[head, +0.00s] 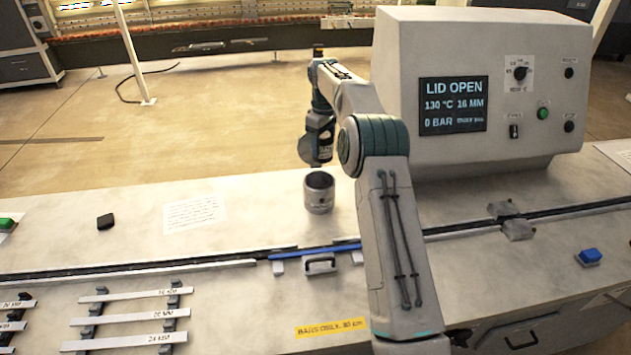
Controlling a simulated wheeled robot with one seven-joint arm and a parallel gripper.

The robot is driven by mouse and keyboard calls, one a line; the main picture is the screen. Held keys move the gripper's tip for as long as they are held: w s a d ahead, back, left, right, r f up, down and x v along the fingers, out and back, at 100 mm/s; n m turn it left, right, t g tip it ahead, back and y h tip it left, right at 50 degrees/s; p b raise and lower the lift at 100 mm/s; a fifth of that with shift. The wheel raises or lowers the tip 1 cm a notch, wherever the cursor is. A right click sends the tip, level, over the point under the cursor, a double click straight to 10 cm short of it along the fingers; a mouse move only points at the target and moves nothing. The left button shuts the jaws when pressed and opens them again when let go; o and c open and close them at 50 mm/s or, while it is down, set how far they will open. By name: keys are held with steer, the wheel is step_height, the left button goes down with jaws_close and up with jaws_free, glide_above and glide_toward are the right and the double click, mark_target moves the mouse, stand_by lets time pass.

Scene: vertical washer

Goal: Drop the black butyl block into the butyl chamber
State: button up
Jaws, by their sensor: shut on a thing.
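A small black block (105,222) lies on the pale bench top at the left, well away from my gripper. A grey metal cylinder (319,194) with an open top and dark inside stands upright near the middle of the bench; it looks like the butyl chamber. My gripper (313,162) points down just above and behind the cylinder's rim in the picture. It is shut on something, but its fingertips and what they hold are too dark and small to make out. I cannot tell if it is over the opening.
A grey control box with a "LID OPEN" screen (453,105) stands at the right. A rail with a blue bar (316,252) crosses the bench in front of the cylinder. Labelled metal bars (124,341) lie at front left. A paper sheet (195,213) lies between block and cylinder.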

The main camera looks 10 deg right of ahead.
mark_target(323, 158)
steer(key=shift+d+f, duration=0.1)
steer(key=shift+f, duration=2.75)
steer(key=o, duration=1.2)
steer(key=shift+s, duration=0.1)
steer(key=shift+o, duration=0.2)
step_height(323, 158, up, 12)
steer(key=shift+b, duration=0.35)
steer(key=shift+r, duration=0.9)
